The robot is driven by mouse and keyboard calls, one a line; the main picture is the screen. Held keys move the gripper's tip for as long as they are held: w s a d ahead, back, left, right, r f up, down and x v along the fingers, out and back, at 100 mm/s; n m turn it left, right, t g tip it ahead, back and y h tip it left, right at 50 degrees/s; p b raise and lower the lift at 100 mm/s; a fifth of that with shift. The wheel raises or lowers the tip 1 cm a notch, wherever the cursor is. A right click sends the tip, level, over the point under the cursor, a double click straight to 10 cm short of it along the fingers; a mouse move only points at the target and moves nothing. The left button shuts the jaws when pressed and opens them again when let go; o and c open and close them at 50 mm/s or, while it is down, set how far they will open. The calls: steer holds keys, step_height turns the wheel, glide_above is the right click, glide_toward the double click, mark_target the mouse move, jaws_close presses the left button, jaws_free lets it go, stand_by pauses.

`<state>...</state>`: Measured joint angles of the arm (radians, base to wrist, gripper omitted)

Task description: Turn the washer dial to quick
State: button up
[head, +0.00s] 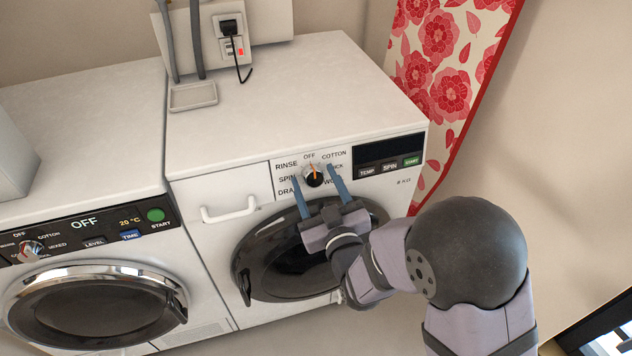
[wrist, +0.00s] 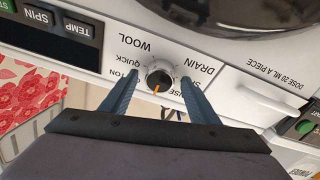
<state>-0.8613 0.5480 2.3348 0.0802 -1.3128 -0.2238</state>
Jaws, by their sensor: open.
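The washer dial (head: 314,176) is a round knob with a black face, a pale rim and an orange pointer, on the front panel of the right-hand washer (head: 230,165). The pointer points up at the OFF label (head: 309,156). My gripper (head: 313,174) is open, with one blue finger on either side of the dial; I cannot tell if they touch it. The wrist view, upside down, shows the dial (wrist: 160,77) between the fingers and the QUICK label (wrist: 133,63) beside one finger. In the head view that finger partly covers QUICK.
A white handle (head: 228,211) sticks out left of the dial. A dark display with TEMP, SPIN and START buttons (head: 389,167) is to its right. The round door (head: 285,255) is below. A second machine (head: 85,265) with its own dial (head: 31,250) stands at left.

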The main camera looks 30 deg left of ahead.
steer(key=shift+c, duration=0.6)
steer(key=c, duration=0.9)
steer(key=shift+m, duration=0.5)
steer(key=m+h+b, duration=0.1)
steer(key=m+b, duration=0.1)
steer(key=m, duration=0.2)
steer(key=shift+t, duration=0.4)
steer(key=m+h+b, duration=0.1)
steer(key=m+h, duration=0.1)
steer(key=m, duration=0.3)
steer(key=m+h+b, duration=0.1)
steer(key=m, duration=0.4)
steer(key=shift+r+m+g+h+b, duration=0.15)
steer(key=shift+m+h+b, duration=0.2)
steer(key=shift+m, duration=0.9)
steer(key=shift+f+m+g+h+b, duration=0.15)
steer(key=shift+m+b, duration=0.3)
steer(key=shift+m, duration=0.8)
steer(key=shift+r, duration=0.1)
